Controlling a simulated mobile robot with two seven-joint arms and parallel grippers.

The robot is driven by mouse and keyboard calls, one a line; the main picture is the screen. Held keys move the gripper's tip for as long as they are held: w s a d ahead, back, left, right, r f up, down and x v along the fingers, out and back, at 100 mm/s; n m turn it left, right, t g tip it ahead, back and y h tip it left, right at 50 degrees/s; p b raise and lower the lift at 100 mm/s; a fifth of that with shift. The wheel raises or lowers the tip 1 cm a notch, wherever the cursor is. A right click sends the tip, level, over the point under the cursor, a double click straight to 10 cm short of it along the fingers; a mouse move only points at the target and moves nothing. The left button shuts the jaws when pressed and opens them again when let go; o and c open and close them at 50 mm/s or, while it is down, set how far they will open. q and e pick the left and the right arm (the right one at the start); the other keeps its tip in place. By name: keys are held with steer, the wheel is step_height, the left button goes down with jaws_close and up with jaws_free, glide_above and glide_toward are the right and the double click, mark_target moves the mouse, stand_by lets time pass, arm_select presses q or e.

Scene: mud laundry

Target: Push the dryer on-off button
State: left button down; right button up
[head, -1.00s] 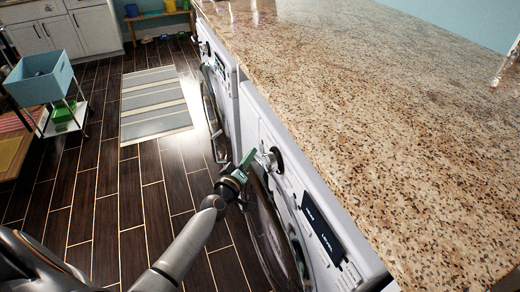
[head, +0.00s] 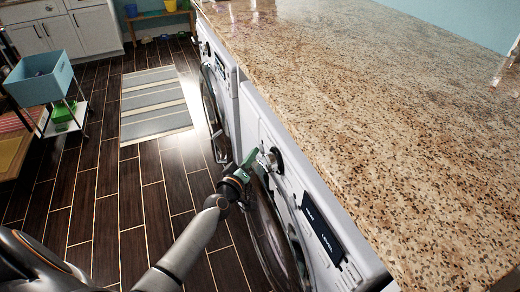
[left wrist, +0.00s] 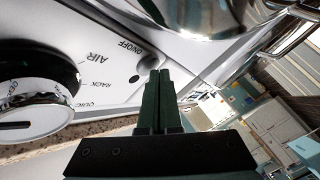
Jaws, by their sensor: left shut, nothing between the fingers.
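The near white front-loading machine, which I take as the dryer (head: 258,121), stands under the counter with its control panel facing the aisle. In the left wrist view its panel (left wrist: 105,88) shows a printed ON/OFF label and a small dark dot beside it. A round light button (left wrist: 149,63) lies by the label, partly covered by my fingertips. My left gripper (head: 257,154) is shut and empty, with its green fingers at the panel near the knob (head: 276,160). In the left wrist view its fingertips (left wrist: 159,73) overlap the button's edge; I cannot tell whether they touch. My right gripper is not in view.
The granite counter (head: 390,120) overhangs the machines just right of the gripper. A round door (head: 272,235) lies below it. A second machine (head: 218,75) stands farther back. The wood floor and striped rug (head: 155,103) to the left are clear.

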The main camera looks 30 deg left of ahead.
arm_select(q)
steer(key=shift+w+d, duration=0.15)
stand_by(0.4)
steer(key=shift+s+a, duration=0.35)
steer(key=shift+s, duration=0.1)
stand_by(0.3)
steer(key=shift+s+a, duration=1.95)
steer(key=shift+s, duration=0.3)
